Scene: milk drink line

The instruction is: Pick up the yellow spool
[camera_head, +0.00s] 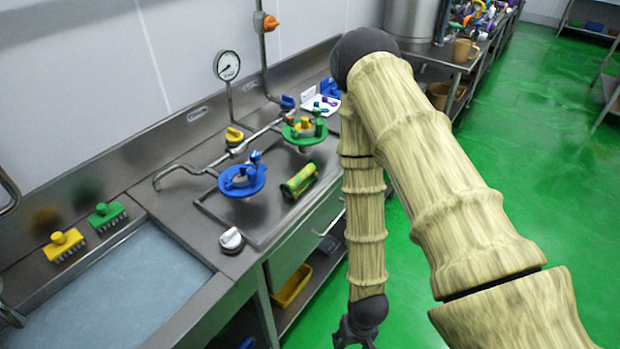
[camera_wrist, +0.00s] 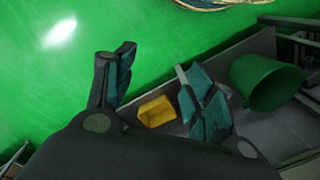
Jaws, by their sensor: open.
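No yellow spool can be made out for certain. A yellow and green cylinder (camera_head: 300,180) lies on its side on the steel counter, right of a blue round disc (camera_head: 242,181). A small yellow piece (camera_head: 304,123) sits on a green disc (camera_head: 304,133) farther back. My gripper (camera_head: 356,338) hangs low at the bottom edge of the head view, in front of the counter and well below its top. In the wrist view my gripper (camera_wrist: 158,88) has its fingers apart with nothing between them.
A yellow bin (camera_head: 292,285) stands on the shelf under the counter; it also shows in the wrist view (camera_wrist: 157,111), near a green bucket (camera_wrist: 268,82). Yellow (camera_head: 63,243) and green (camera_head: 106,215) brushes lie by the water-filled sink (camera_head: 130,290).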

